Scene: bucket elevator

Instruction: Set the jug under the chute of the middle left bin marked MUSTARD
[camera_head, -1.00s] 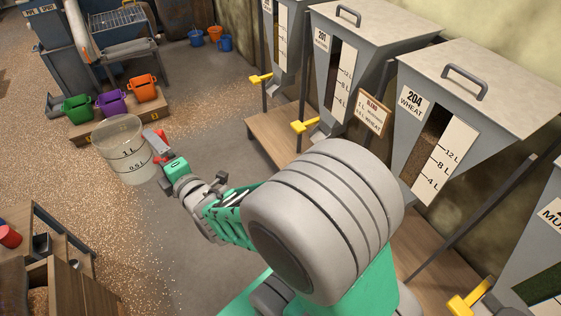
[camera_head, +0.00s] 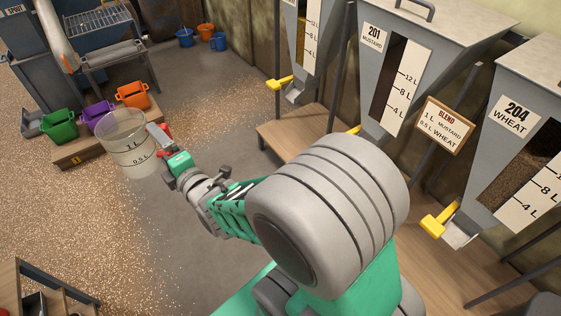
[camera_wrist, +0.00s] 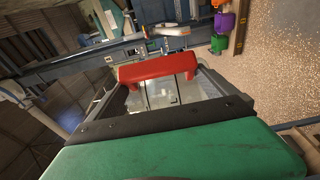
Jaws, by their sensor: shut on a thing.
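The clear jug (camera_head: 128,142) with 1 L and 0.5 L marks is held up at the left in the head view, and looks empty. My gripper (camera_head: 160,140) is shut on its red handle, which shows in the wrist view (camera_wrist: 158,67). The bin 201 marked MUSTARD (camera_head: 398,85) stands at the upper right, its window showing dark. Its yellow chute lever (camera_head: 353,130) barely shows behind my arm, and its chute is hidden. The jug is well left of this bin, apart from it.
Bin 204 WHEAT (camera_head: 510,150) stands right of the mustard bin. A sign reading BLEND, 1 L mustard, 0.5 L wheat (camera_head: 445,125) hangs between them. A wooden bench (camera_head: 285,135) runs under the bins. Green, purple and orange buckets (camera_head: 98,115) stand behind the jug.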

